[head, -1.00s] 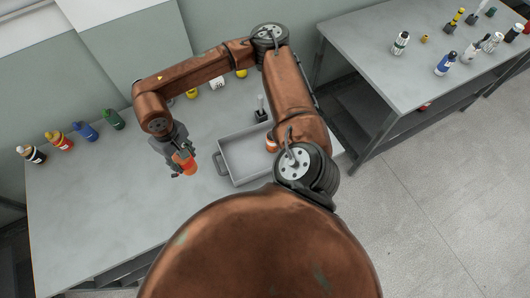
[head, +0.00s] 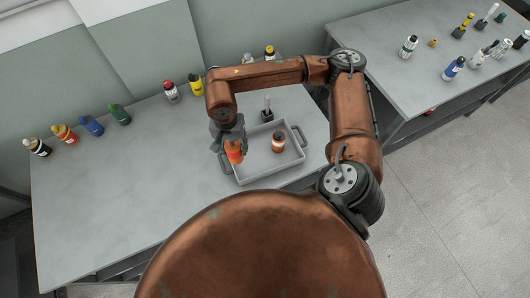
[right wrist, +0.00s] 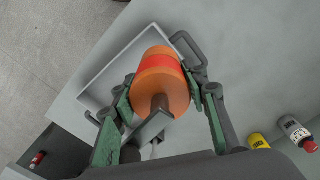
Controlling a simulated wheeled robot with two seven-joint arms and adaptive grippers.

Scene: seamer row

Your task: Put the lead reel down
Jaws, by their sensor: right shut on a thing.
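The lead reel (head: 235,153) is an orange cylinder; a red band shows around it in the right wrist view (right wrist: 160,80). My right gripper (head: 230,146) is shut on it, with a finger on each side. It holds the reel over the left end of a grey tray (head: 257,162) in the head view. I cannot tell whether the reel touches the tray. A second orange item with a white band (head: 278,142) stands inside the tray, toward its right. My left gripper is not in view.
Behind the tray stands a dark stamp-like tool (head: 267,112). Bottles line the back, among them a red-capped one (head: 170,92) and a green one (head: 119,115). The left of the grey table (head: 120,190) is clear. A second table (head: 400,75) stands right.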

